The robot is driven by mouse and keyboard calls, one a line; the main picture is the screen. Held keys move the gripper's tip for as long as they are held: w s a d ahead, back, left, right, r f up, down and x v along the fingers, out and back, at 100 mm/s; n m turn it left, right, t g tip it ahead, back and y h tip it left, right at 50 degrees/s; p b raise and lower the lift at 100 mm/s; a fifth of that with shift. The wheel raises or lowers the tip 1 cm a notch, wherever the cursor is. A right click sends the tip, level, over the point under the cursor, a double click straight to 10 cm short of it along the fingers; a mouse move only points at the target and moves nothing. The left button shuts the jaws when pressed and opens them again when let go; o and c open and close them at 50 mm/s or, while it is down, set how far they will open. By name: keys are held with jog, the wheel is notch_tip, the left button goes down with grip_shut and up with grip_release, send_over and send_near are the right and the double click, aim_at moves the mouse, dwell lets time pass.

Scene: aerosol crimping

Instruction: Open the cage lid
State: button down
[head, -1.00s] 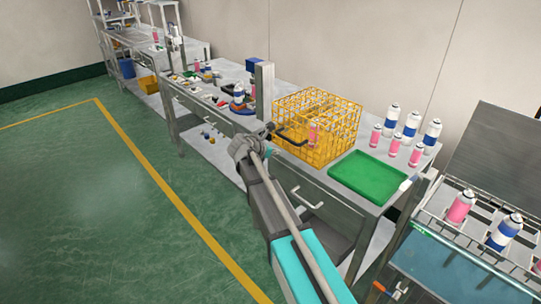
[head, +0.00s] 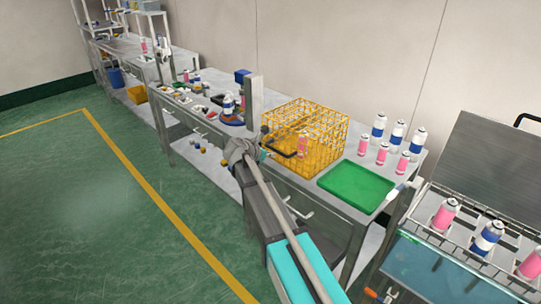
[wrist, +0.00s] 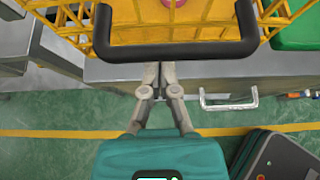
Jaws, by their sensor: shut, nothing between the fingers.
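The yellow wire cage (head: 328,128) stands on the steel bench, and its lid looks closed. A black U-shaped handle (head: 286,153) sticks out from its front; in the wrist view the handle (wrist: 175,51) spans the top of the picture. A pink can (head: 303,145) shows inside the cage through the wires. My gripper (head: 265,155) is in front of the cage, close to the handle. In the wrist view my gripper (wrist: 160,68) is shut and empty, its fingertips together just at the handle's bar. I cannot tell whether they touch it.
A green tray (head: 356,187) lies right of the cage, with pink and blue-white cans (head: 397,134) behind it. A steel post (head: 253,100) stands left of the cage. A drawer handle (wrist: 229,103) projects from the bench front. The green floor (head: 70,220) is open at left.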

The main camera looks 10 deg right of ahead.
jog(key=shift+r, duration=0.1)
dwell(0.4)
jog(key=shift+w+r+y+p, duration=0.1)
jog(key=shift+r+y+p, duration=0.2)
jog(key=shift+r+p, duration=0.55)
